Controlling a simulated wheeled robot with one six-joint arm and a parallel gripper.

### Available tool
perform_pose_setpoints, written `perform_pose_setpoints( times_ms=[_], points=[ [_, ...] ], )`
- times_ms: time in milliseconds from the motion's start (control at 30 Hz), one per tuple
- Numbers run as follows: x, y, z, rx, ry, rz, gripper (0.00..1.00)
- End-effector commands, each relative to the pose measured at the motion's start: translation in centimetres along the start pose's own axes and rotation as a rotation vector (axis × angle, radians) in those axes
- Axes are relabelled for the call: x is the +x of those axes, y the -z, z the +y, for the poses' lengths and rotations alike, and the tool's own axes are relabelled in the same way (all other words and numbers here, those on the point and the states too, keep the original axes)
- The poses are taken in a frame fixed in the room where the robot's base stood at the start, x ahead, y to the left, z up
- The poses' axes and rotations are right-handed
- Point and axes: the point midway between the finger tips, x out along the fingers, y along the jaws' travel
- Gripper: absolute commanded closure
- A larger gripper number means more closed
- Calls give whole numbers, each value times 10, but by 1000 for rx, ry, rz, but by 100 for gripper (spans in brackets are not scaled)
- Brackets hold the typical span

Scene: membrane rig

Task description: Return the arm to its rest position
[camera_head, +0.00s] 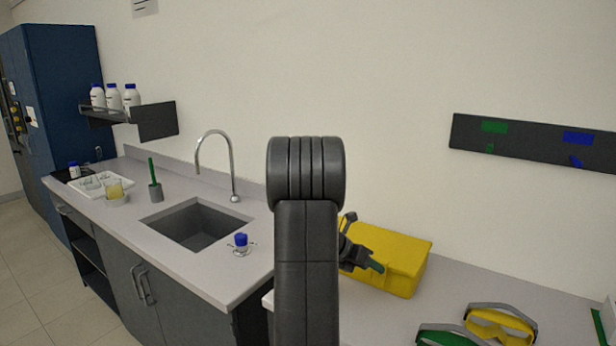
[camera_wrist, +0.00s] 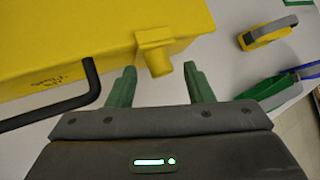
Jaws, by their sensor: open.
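My arm stands upright in the middle of the head view and hides part of the scene behind it. My gripper (camera_head: 374,266) shows to the right of the arm, in front of the yellow box (camera_head: 408,262). In the wrist view my gripper (camera_wrist: 160,88) is open, with its two green fingers apart. The yellow box (camera_wrist: 90,30) fills the upper left there. A yellow spout-like part (camera_wrist: 157,50) of the box shows between the fingertips; I cannot tell whether they touch it. A black bent bar (camera_wrist: 92,80) runs along the left.
Yellow goggles (camera_head: 500,326) and green goggles (camera_head: 448,336) lie on the right bench. A sink (camera_head: 195,222), a blue-capped vessel (camera_head: 241,242) and a white tray (camera_head: 88,184) are on the left counter. A dark panel (camera_head: 535,145) hangs on the wall.

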Motion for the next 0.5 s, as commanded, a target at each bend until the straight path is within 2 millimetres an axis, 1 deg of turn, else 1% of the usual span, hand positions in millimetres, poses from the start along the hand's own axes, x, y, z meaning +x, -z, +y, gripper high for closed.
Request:
perform_pose_setpoints(
  times_ms=[33, 200, 500],
  points=[
    [7, 0, 0, 1, 1, 2, 53],
    [17, 0, 0, 1, 0, 0, 53],
    [19, 0, 0, 1, 0, 0, 53]
  ],
)
